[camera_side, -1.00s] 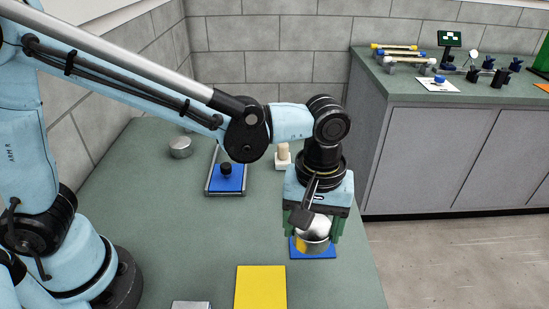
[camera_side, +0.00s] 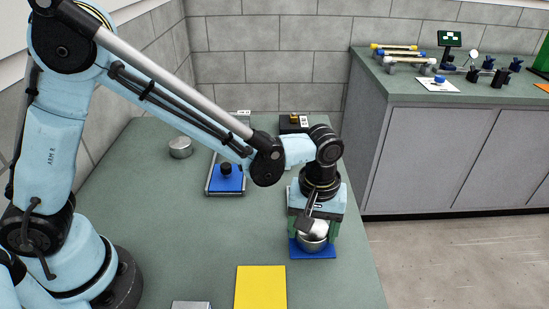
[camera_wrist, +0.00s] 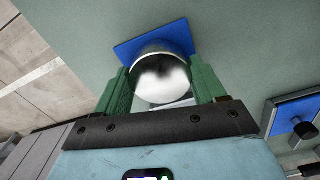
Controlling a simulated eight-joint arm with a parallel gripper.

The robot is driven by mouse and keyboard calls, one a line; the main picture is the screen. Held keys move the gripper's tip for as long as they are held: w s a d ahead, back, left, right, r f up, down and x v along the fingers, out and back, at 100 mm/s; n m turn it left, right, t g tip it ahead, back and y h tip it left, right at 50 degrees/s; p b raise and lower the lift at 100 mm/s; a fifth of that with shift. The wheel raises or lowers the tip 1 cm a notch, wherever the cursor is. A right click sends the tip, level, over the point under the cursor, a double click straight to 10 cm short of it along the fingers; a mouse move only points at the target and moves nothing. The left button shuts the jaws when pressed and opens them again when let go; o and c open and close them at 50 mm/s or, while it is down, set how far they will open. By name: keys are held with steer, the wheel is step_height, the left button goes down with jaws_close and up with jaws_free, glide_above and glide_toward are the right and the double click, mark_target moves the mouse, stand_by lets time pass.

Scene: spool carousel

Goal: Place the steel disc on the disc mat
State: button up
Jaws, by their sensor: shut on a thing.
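My gripper (camera_side: 314,230) points down over a small blue mat (camera_side: 300,251) near the right edge of the green table. Its green fingers are shut on a shiny, round steel disc (camera_side: 313,240). In the wrist view the steel disc (camera_wrist: 163,80) sits between both fingers of my gripper (camera_wrist: 160,90), with the blue mat (camera_wrist: 128,49) showing around its far side. The disc is at or just above the mat; whether it touches cannot be told. My fingers and a dark part on my wrist hide some of it.
A yellow mat (camera_side: 260,288) lies at the front. A grey metal cylinder (camera_side: 180,148) stands at the back left. A framed blue plate with a black knob (camera_side: 226,170) is behind. A grey cabinet (camera_side: 450,150) stands right. The table's middle is clear.

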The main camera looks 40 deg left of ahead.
mark_target(313, 229)
steer(key=shift+f, duration=0.15)
steer(key=o, duration=1.6)
steer(key=shift+o, duration=0.2)
step_height(313, 229, up, 12)
steer(key=s+a+m+t, duration=0.3)
steer(key=a, duration=0.6)
steer(key=s+a+m+t, duration=0.3)
steer(key=s+a+t, duration=0.1)
steer(key=a, duration=0.6)
steer(key=shift+r+m, duration=0.3)
steer(key=shift+m, duration=0.1)
steer(key=shift+a, duration=0.1)
